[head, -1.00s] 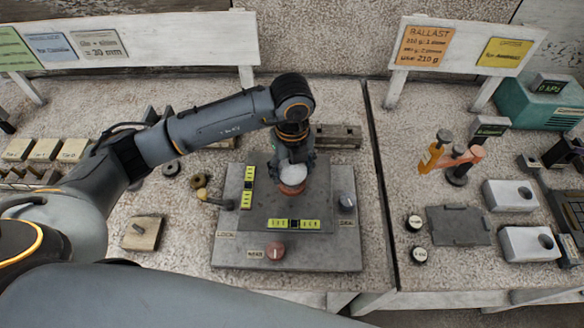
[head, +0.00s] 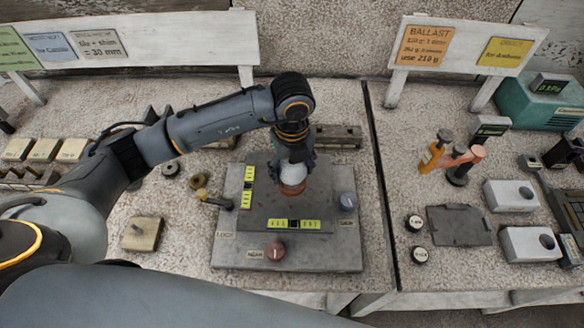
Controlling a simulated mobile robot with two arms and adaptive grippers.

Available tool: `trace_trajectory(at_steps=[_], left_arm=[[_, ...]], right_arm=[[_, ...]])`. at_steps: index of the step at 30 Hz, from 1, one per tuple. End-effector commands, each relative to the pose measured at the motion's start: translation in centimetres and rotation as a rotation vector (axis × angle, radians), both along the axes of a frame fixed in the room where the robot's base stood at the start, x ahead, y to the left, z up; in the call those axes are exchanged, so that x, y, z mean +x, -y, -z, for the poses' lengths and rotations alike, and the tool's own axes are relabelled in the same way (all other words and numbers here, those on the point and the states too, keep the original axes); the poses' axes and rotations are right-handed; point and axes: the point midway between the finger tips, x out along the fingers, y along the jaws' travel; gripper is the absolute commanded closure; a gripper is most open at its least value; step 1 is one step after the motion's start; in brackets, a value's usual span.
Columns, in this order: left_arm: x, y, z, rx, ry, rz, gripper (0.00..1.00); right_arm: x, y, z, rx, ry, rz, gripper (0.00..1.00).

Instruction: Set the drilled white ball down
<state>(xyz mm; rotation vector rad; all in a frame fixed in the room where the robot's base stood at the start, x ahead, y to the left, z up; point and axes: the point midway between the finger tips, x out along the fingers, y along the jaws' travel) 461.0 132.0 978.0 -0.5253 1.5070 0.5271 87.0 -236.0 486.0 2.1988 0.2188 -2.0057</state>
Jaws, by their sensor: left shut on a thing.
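The white ball (head: 293,176) shows in the head view between the fingers of my left gripper (head: 293,170). The gripper points down and is shut on the ball. Under the ball is a small orange-brown ring or cup (head: 292,189) on the grey levelling plate (head: 262,205). The ball is at or just above this ring; I cannot tell whether they touch. Any drilled hole is hidden or too small to see. My right gripper is not in view.
The plate carries yellow level vials (head: 292,224), a red knob (head: 275,251) and a blue-grey knob (head: 347,201). A rail block (head: 338,136) lies behind it. A brass-tipped tool (head: 204,195) is close on the left. On the right are an orange stand (head: 434,152) and white boxes (head: 511,195).

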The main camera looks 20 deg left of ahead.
Motion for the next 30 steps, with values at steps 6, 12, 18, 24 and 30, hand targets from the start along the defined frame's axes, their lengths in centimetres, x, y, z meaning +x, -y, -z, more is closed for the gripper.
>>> trace_trajectory(at_steps=[6, 12, 18, 24, 30], left_arm=[[0.0, 0.0, 0.0, -0.001, 0.001, 0.000, 0.75], [0.0, 0.0, 0.4, 0.000, 0.000, 0.000, 0.75], [0.0, 0.0, 0.9, 0.000, 0.000, 0.000, 0.75], [0.0, 0.0, 1.3, 0.000, 0.000, 0.000, 0.75], [0.0, 0.0, 1.7, 0.000, 0.000, 0.000, 0.75]], right_arm=[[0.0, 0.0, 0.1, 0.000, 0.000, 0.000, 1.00], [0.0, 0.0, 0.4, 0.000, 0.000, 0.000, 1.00], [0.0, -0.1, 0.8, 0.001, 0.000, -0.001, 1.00], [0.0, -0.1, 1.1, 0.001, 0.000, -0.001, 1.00], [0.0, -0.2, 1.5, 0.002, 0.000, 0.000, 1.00]])
